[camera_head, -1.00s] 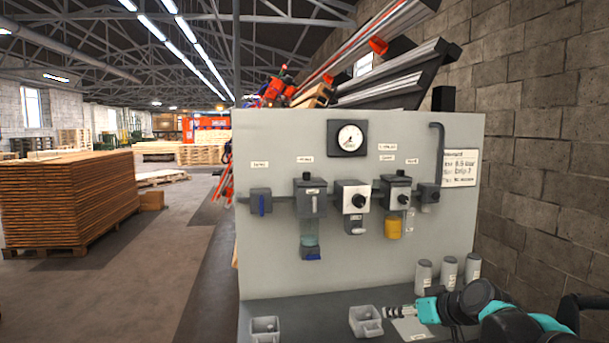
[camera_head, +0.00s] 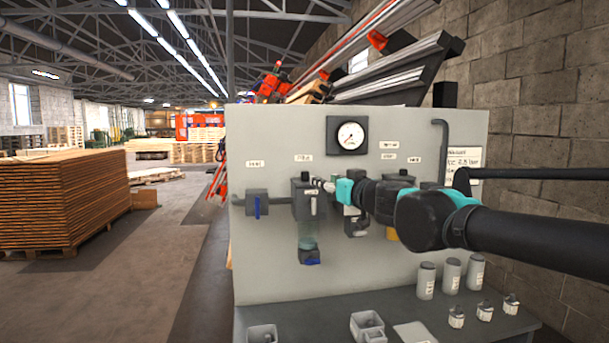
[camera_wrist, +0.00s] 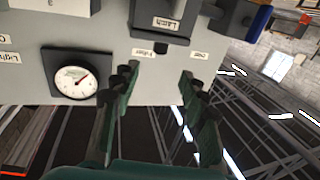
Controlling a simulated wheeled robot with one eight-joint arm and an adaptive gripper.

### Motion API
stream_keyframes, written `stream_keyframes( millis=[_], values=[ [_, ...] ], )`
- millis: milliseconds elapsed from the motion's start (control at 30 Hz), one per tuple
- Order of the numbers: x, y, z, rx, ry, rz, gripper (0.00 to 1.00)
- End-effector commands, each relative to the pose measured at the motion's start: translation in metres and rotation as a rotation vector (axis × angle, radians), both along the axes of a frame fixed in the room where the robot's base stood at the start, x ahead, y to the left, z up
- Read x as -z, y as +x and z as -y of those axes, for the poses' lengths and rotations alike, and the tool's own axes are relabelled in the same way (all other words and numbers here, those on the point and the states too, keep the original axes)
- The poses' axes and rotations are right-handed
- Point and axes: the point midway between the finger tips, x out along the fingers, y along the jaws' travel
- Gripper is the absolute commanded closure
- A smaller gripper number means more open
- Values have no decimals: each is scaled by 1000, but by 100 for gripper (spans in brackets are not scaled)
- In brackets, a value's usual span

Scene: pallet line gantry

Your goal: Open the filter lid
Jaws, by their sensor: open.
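The filter (camera_head: 303,212) is a dark grey housing on the panel with a clear bowl and blue base below it. In the wrist view, which is upside down, the filter housing (camera_wrist: 163,22) carries a label reading "Latch", with a small dark knob on its upper edge. My gripper (camera_head: 322,184) is at the filter's upper right in the head view, apparently just in front of it. In the wrist view my gripper (camera_wrist: 160,76) is open and empty, with the housing beyond its fingertips. The lid's edges are not clear, and contact cannot be told.
A blue-handled valve (camera_head: 257,206) is left of the filter, and a gauge (camera_head: 347,135) is above right. Grey bins (camera_head: 366,326), canisters (camera_head: 451,275) and small bottles stand on the bench below.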

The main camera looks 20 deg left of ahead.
Motion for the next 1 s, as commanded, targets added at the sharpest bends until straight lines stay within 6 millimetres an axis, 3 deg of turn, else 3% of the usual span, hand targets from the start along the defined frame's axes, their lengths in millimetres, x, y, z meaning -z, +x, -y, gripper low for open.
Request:
stream_keyframes(
  millis=[600,1000],
  values=[
    [0,70,-74,-1,0,0,56],
    [1,92,-98,-1,0,0,56]
  ],
)
